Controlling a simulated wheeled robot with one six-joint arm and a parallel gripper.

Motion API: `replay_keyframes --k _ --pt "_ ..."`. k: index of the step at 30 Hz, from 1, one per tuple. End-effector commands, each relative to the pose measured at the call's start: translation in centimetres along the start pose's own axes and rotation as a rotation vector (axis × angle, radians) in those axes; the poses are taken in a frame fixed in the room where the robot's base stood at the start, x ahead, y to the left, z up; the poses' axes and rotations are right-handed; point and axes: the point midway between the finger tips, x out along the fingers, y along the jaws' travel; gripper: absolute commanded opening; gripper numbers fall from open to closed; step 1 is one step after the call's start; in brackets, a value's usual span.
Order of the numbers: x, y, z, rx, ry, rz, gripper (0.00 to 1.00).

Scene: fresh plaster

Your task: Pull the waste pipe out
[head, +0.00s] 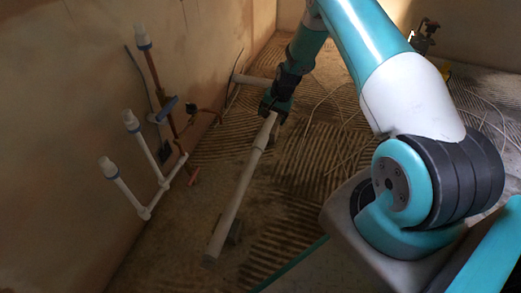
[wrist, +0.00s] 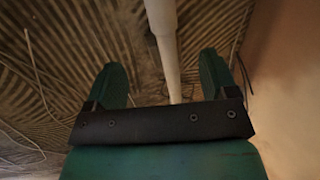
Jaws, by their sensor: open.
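The waste pipe, a long pale pipe (head: 237,195), runs low over the floor from the lower left up to my gripper in the head view. It has a wider sleeve near its upper end. My gripper (head: 273,109) is over that upper end. In the wrist view the pipe (wrist: 166,45) passes between the two green fingers of my open gripper (wrist: 161,62), with a gap on each side. The dark bar at the finger bases hides where it continues. I cannot tell whether the pipe touches anything inside the gripper.
A short white pipe (head: 251,80) comes from the left wall behind my gripper. White capped pipes (head: 133,183) and a copper pipe (head: 156,80) stand along that wall. Loose wires (head: 330,112) lie on the ridged floor.

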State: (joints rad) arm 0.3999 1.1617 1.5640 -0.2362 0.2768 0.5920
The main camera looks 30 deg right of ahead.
Motion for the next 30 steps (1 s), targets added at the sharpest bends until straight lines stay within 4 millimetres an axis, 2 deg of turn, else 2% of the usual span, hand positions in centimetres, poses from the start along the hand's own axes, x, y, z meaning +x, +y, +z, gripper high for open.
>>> replay_keyframes --k 18,24,30 --pt "13.4 0.1 0.2 -0.004 -0.003 0.001 0.79" --pt "16.0 0.0 0.2 -0.003 -0.003 0.001 0.79" --pt "16.7 -0.1 0.1 -0.002 -0.001 0.0 0.79"
